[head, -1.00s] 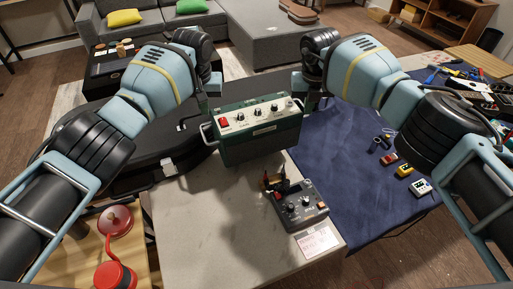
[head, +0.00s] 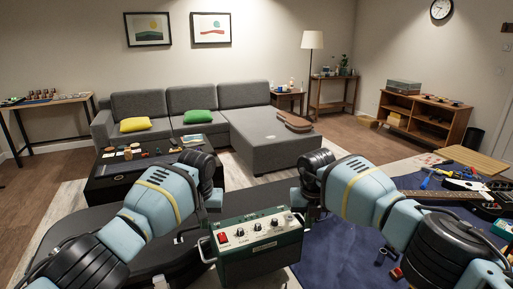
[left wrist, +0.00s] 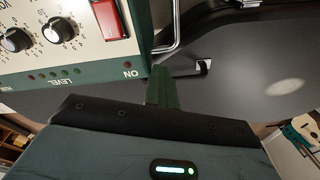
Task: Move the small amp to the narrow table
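The small amp (head: 258,245) is a dark green box with a cream control panel, several black knobs and a red switch. It stands low in the middle of the head view, with a metal handle on each side. My left gripper (head: 204,221) is at its left handle and my right gripper (head: 309,214) is at its right handle. In the left wrist view the amp (left wrist: 70,35) fills the upper left, and my left gripper's green finger (left wrist: 161,88) is close below the handle. Whether either gripper closes on a handle is unclear. Which table is the narrow one is unclear.
A slim wooden table (head: 52,101) with small items stands far left. Another slim table (head: 330,79) stands at the back wall near a lamp. A grey sofa (head: 165,104) and a low black table (head: 118,184) lie ahead. A blue cloth (head: 345,262) lies right.

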